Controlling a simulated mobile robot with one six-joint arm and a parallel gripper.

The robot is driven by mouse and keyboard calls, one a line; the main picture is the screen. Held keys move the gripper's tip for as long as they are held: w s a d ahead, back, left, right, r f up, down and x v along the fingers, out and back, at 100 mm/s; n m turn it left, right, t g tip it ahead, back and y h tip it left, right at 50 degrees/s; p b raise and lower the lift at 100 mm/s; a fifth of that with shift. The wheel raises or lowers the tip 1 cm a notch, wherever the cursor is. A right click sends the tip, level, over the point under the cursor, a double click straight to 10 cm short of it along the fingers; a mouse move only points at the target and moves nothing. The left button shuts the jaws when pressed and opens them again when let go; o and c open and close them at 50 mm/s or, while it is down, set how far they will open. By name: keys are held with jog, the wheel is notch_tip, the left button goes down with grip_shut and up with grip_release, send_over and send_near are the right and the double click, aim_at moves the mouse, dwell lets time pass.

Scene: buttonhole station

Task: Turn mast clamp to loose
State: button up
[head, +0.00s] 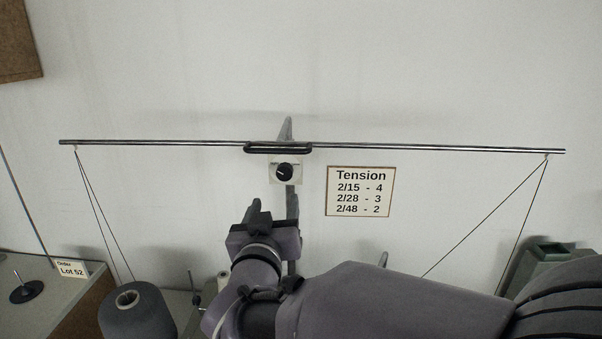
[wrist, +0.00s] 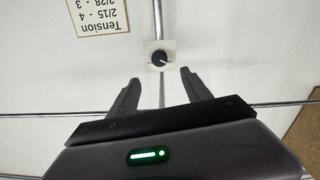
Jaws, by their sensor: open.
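A round black knob (head: 284,172) sits on a small white plate on the upright mast, just below the crossbar; I take it to be the mast clamp. It also shows in the wrist view (wrist: 158,58), with a small pale mark on its face. The mark's exact setting is too small to read. My gripper (head: 272,207) is below the knob in the head view. In the wrist view my gripper (wrist: 160,77) is open and empty, its two fingers spread to either side of the mast line, with the knob beyond their tips. I see no contact with the knob.
A thin metal crossbar (head: 180,142) spans the wall, with a black loop (head: 278,149) at its middle. Yarns hang from both ends. A Tension card (head: 360,191) is right of the knob. A dark yarn cone (head: 138,312) stands lower left, beside a Lot 52 card (head: 72,270).

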aim_at(284, 176)
jog(key=w, duration=0.8)
jog(key=w+d, duration=0.1)
jog(key=w, duration=0.3)
jog(key=shift+w+f, duration=0.1)
jog(key=shift+w, duration=0.05)
jog(key=shift+a, duration=0.1)
grip_shut()
